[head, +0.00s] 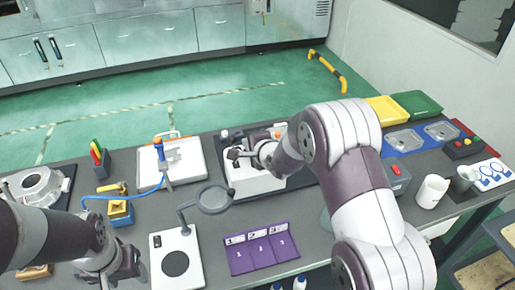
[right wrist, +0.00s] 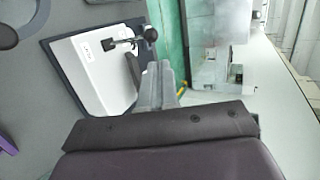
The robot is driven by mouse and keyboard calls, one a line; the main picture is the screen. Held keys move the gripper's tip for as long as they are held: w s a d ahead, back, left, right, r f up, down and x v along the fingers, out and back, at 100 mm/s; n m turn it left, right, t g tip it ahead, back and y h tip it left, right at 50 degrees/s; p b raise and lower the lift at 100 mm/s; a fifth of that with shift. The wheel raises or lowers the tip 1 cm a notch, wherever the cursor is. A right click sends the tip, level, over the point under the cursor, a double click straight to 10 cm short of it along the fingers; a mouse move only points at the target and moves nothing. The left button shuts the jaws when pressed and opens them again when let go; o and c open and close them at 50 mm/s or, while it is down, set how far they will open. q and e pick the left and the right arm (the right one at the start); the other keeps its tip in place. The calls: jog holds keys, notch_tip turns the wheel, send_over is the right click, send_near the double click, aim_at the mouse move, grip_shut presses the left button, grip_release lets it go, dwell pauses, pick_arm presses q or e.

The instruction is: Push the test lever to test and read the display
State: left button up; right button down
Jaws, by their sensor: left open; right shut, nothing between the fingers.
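A white test device (head: 245,182) stands at the middle of the bench, partly hidden behind my right arm. In the right wrist view its white top (right wrist: 95,75) bears a lever (right wrist: 124,43) with a metal shaft and a dark ball knob (right wrist: 150,34). My right gripper (right wrist: 153,70) is shut and empty, its tips close to the knob; I cannot tell whether they touch. In the head view my right gripper (head: 248,155) is over the device. I cannot make out a readable display. My left gripper (head: 122,268) is open and empty at the front left of the bench.
A round magnifier (head: 213,198) on a stand is left of the device. Purple numbered panels (head: 262,248) lie in front. A white plate with a black disc (head: 176,262) lies near my left gripper. A white mug (head: 432,191) and yellow (head: 388,110) and green bins (head: 416,104) are at right.

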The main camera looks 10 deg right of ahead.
jog(key=s+d+f+n+g+h, duration=0.1)
jog(key=s+d+f+n+g, duration=0.2)
jog(key=s+n, duration=0.4)
jog(key=s+d+f+n+g+h, duration=0.1)
jog(key=s+f+n+g+h, duration=0.25)
jog(key=s, duration=0.55)
pick_arm(q)
jog(key=shift+w+a+f, duration=0.3)
jog(key=shift+w+f, duration=0.3)
jog(key=shift+w, duration=0.1)
pick_arm(e)
jog(key=s+r+n+g+y, duration=0.1)
jog(key=s+n+g, duration=0.1)
jog(key=s, duration=0.4)
jog(key=s+a+r+n+g+y, duration=0.1)
jog(key=s+r+n+g, duration=0.1)
jog(key=s+n, duration=0.2)
jog(key=s, duration=0.3)
jog(key=shift+s+r, duration=0.15)
jog(key=shift+r, duration=0.05)
pick_arm(q)
jog(key=shift+s, duration=0.1)
pick_arm(e)
jog(key=shift+s+g, duration=0.1)
jog(key=shift+g, duration=0.15)
